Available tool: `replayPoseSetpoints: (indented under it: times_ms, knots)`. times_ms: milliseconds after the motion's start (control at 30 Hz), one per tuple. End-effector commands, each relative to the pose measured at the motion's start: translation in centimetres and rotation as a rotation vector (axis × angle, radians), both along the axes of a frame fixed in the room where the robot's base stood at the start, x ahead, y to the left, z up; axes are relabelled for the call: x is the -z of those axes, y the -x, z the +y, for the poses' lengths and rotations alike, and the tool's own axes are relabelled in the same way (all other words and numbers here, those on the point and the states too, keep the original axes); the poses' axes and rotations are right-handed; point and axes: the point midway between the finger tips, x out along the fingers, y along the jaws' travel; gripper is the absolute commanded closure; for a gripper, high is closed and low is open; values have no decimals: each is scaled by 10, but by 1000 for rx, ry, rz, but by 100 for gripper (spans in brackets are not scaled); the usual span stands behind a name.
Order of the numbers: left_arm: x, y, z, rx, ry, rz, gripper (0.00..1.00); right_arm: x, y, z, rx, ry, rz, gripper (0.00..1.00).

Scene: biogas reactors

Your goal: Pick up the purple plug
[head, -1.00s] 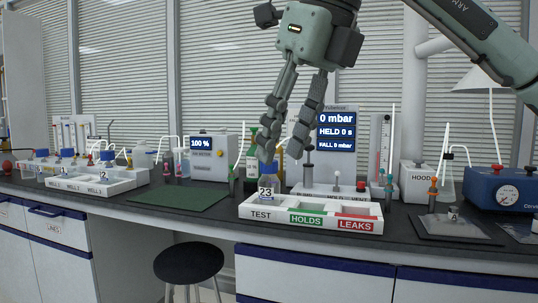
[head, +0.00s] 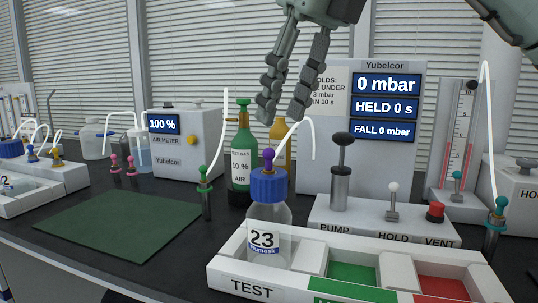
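The purple plug (head: 268,153) sits upright on top of the blue cap (head: 269,184) of a clear bottle (head: 267,232) labelled 23. A white tube (head: 306,124) rises from the plug, arches right and hangs with a free-looking end. The bottle stands in the TEST compartment of the white tray (head: 240,288). My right gripper (head: 285,112) is open and empty, pointing down above the plug in the picture, apart from it. My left gripper is not in view.
A green gas bottle (head: 241,152) and a yellow one (head: 280,140) stand behind. A post with a green plug (head: 204,183) is to the left. The pump panel (head: 370,215) is close on the right. The green mat (head: 118,224) is bare.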

Motion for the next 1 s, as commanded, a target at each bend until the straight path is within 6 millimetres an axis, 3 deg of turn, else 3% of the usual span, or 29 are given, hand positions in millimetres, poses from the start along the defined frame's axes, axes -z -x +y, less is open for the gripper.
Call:
replayPoseSetpoints:
  times_ms: [367,633,900,1000]
  knots:
    - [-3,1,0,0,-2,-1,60,31,-9,8,0,0,1,61]
    - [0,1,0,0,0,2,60,68,-20,15,1,1,3,61]
    - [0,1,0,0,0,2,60,73,-22,17,0,-1,-1,61]
    - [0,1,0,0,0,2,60,73,-22,17,0,0,0,72]
